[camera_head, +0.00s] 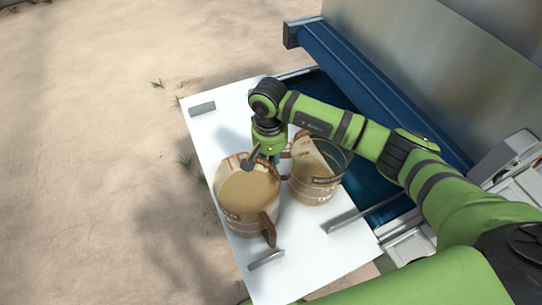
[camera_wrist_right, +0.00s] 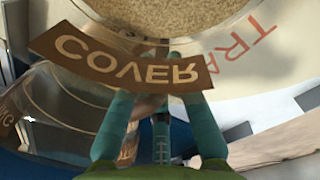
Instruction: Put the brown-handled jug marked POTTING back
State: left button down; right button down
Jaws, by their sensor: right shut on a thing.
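Two clear jugs with brown handles stand close together over a white board (camera_head: 340,258). The left jug (camera_head: 243,215) is full of tan grains, and its handle points toward the front. The right jug (camera_head: 318,190) looks only partly filled. My right gripper (camera_head: 262,158) is at the rear side of the left jug. In the right wrist view its fingers (camera_wrist_right: 160,95) are shut at a brown plate (camera_wrist_right: 85,57) reading COVER, at the rim of a grain-filled jug. I cannot read POTTING on either jug. My left gripper is not in view.
Red letters (camera_wrist_right: 240,42) are printed on the board. Low grey brackets stand near its edges, at the back (camera_head: 202,108) and front (camera_head: 266,259). A blue machine (camera_head: 350,75) with a grey panel lies to the right. Sandy ground is on the left.

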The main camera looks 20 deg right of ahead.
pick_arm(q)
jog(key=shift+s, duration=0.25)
pick_arm(e)
jog(key=shift+f+b, duration=0.15)
jog(key=shift+b, duration=0.2)
jog(key=c, duration=1.2)
grip_release()
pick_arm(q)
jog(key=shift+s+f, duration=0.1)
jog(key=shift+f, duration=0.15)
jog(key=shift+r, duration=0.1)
pick_arm(e)
jog(key=shift+r+p, duration=0.35)
jog(key=shift+p, duration=0.15)
jog(key=r+b, duration=0.1)
jog(key=r, duration=0.2)
jog(key=r+b, duration=0.2)
jog(key=r, duration=0.2)
jog(key=r+b, duration=0.2)
jog(key=r, duration=0.2)
jog(key=shift+w+a+r, duration=0.1)
jog(key=shift+w, duration=0.15)
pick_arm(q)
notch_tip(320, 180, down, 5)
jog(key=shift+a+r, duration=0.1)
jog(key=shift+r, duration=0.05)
pick_arm(e)
jog(key=shift+r, duration=0.3)
